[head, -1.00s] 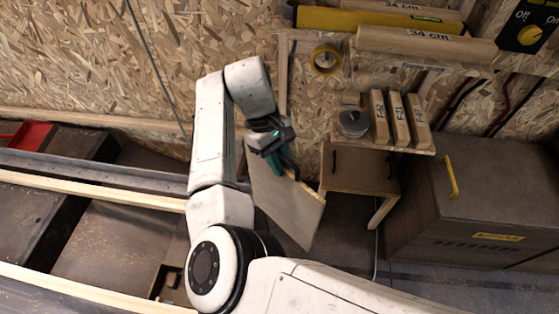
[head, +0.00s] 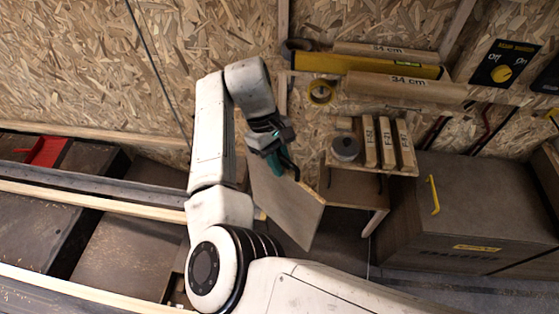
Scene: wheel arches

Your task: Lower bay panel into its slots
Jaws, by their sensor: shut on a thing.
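The bay panel (head: 285,207) is a light wooden board, held tilted in the air in the middle of the head view. My gripper (head: 281,168) is shut on its upper edge, with teal fingers at the panel's top. The panel hangs in front of a small wooden stand and is apart from the long bay frame at left. I see bays between long rails (head: 95,196) at left, with dark and brown floors. The slots cannot be made out.
A wooden shelf (head: 352,192) at centre right holds a round grey tin (head: 346,148) and several labelled blocks (head: 387,144). A dark cabinet (head: 470,205) with a yellow handle stands at right. A red piece (head: 47,151) lies at far left. Labelled tubes (head: 405,88) rest against the chipboard wall.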

